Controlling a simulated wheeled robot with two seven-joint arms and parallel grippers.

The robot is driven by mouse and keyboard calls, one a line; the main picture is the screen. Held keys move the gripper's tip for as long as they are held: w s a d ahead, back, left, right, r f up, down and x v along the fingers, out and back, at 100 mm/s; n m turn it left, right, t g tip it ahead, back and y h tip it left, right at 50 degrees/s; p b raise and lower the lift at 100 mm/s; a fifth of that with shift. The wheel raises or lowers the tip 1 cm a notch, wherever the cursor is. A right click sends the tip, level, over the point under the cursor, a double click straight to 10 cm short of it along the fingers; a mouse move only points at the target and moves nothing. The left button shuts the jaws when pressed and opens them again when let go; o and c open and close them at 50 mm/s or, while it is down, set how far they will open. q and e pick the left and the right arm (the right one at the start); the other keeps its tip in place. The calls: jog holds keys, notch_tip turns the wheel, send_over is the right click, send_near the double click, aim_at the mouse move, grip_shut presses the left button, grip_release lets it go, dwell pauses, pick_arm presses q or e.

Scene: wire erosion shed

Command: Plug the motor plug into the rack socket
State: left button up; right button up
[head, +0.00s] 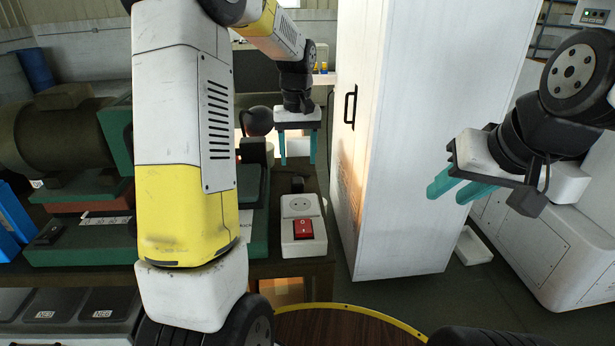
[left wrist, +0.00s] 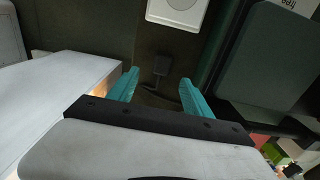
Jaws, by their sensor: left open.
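The motor plug (head: 297,184) is a small black block on the dark bench top, just behind the socket box. In the left wrist view the plug (left wrist: 160,65) shows beyond and between my left fingertips, untouched. The rack socket (head: 300,204) is a round outlet on a white box with a red switch; part of it (left wrist: 181,4) shows at the top of the left wrist view. My left gripper (head: 297,162) points down above and behind the plug, open and empty. My right gripper (head: 447,195) is at the right in the air, fingers apart and empty, far from the plug.
A tall white cabinet (head: 420,130) stands right of the bench. A green machine with a large motor (head: 60,135) fills the left of the bench (head: 310,264). A red switch (head: 303,228) sits in front of the outlet. My left arm hides part of the bench.

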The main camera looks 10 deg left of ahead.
aim_at(297, 180)
pick_arm(q)
jog(key=shift+w+f, duration=0.1)
jog(key=shift+f, duration=0.05)
jog(key=shift+f, duration=1.25)
jog(key=shift+f, duration=0.1)
jog(key=f, duration=0.5)
jog(key=shift+s+a, duration=0.1)
jog(key=shift+s, duration=0.2)
grip_shut()
